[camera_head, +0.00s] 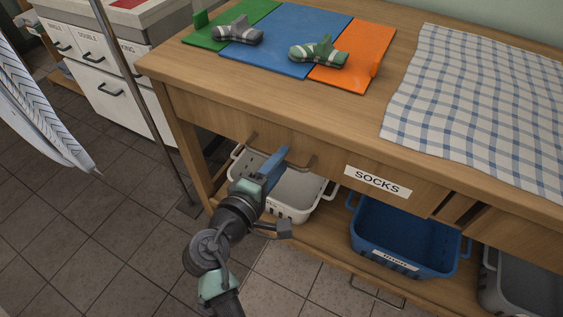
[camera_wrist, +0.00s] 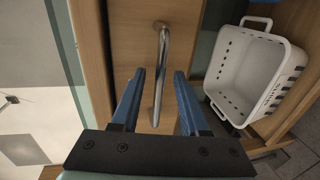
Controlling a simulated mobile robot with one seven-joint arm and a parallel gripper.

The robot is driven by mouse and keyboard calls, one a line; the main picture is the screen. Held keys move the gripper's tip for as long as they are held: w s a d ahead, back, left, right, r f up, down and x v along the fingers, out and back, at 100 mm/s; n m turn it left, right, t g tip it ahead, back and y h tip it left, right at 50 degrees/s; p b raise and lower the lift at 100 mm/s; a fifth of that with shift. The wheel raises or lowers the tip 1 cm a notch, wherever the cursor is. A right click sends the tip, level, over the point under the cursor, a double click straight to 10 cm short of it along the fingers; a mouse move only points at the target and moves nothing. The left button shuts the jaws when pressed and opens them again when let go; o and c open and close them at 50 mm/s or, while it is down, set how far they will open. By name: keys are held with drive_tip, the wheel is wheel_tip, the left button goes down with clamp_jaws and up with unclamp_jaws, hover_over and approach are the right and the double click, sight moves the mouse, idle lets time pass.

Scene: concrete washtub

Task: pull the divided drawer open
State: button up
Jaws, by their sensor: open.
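The drawer front (camera_head: 330,165) is wooden with a white "SOCKS" label, set under the table top. It looks flush with the table, so its inside and any dividers are hidden. Its metal bar handle (camera_wrist: 161,75) shows in the wrist view, and partly in the head view (camera_head: 303,165) behind my gripper. My gripper (camera_head: 279,156) has blue fingers and is at the handle. In the wrist view my gripper (camera_wrist: 160,73) is open, with the bar between its two fingers and gaps on both sides.
A white basket (camera_head: 292,207) sits on the lower shelf beneath the drawer, with a blue basket (camera_head: 395,240) and a grey one (camera_head: 525,285) to the right. On top lie coloured mats (camera_head: 275,40), two socks (camera_head: 318,53) and a checked cloth (camera_head: 480,100). The tiled floor (camera_head: 90,230) at left is clear.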

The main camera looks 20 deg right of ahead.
drive_tip(key=shift+w+d+f, duration=0.1)
drive_tip(key=shift+w+d, duration=0.3)
drive_tip(key=shift+d, duration=0.15)
clamp_jaws()
idle(1.1)
